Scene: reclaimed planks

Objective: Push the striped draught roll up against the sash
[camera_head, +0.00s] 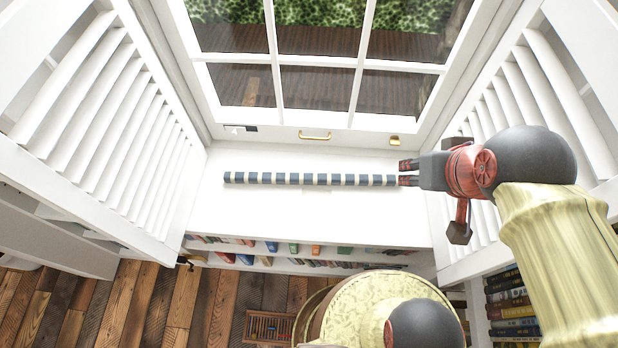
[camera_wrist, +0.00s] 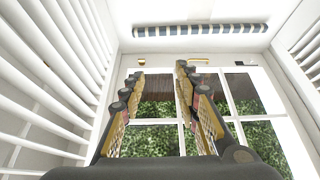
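The striped draught roll (camera_head: 310,179), dark blue and white, lies lengthwise on the white window sill (camera_head: 330,215). It is roughly parallel to the sash (camera_head: 360,122), with a strip of bare sill between them. It also shows near the top of the wrist view (camera_wrist: 200,30). My gripper (camera_head: 409,173) is at the roll's right end in the head view, its fingers pointing left. In the wrist view my gripper's fingers (camera_wrist: 160,68) are apart with nothing between them, and the roll is beyond their tips. I cannot tell whether a fingertip touches the roll's end.
Louvred shutters stand at the left (camera_head: 105,125) and right (camera_head: 490,115) of the sill. A brass handle (camera_head: 315,136) and a brass catch (camera_head: 395,140) sit on the sash's lower rail. Books (camera_head: 290,250) fill a shelf below the sill. The sill in front of the roll is clear.

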